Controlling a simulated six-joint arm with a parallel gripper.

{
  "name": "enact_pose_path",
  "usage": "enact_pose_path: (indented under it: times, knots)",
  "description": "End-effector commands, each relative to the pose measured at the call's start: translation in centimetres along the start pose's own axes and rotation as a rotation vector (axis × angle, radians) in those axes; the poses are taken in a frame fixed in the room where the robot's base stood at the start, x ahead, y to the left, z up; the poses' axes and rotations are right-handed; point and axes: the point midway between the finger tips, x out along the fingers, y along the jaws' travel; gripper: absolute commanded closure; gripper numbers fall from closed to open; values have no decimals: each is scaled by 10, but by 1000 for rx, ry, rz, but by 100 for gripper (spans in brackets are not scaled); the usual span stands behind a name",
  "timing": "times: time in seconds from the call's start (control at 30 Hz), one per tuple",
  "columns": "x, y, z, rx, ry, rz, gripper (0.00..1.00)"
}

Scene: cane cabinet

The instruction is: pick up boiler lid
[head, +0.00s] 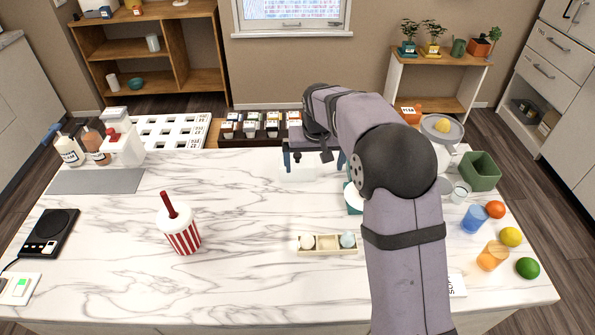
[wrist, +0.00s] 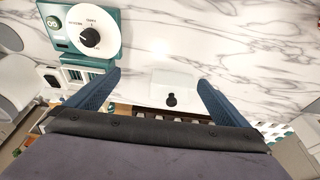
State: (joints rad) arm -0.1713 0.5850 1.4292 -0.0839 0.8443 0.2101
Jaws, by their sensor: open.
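The lid, a pale see-through box shape with a black knob, lies on the marble counter in the wrist view (wrist: 174,82). It also shows faintly in the head view (head: 298,174), partly under my gripper (head: 314,162). In the wrist view my gripper (wrist: 158,79) is open and empty. Its two blue fingers stand apart on either side of the lid, and the knob lies between them. A teal appliance with a white dial top, probably the boiler, is at the upper left of the wrist view (wrist: 111,56). My arm mostly hides it in the head view (head: 353,208).
A wooden tray with eggs (head: 328,251) lies in front of the lid. A rack of small labelled boxes (head: 260,140) stands behind it. A striped cup (head: 183,241) is at left; cups and fruit are at right. The counter (head: 250,200) left of the lid is clear.

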Motion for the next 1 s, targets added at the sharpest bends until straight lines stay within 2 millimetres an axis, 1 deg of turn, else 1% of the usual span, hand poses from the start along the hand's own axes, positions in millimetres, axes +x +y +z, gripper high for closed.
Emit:
enact_pose_path:
  times: [0.03, 0.1, 0.2, 0.33, 0.43, 0.63, 0.87, 1.0]
  knots:
    - [14, -9, -13, -1, 17, -2, 0]
    - [23, -18, -30, 1, 40, -4, 0]
    - [33, -30, -48, 5, 68, -8, 0]
    - [40, -40, -61, 8, 91, -12, 0]
    - [42, -43, -66, 10, 98, -13, 0]
    - [44, -44, -68, 11, 101, -13, 0]
    - [60, -43, -70, 11, 100, -13, 0]
    - [63, -43, -70, 11, 102, -13, 0]
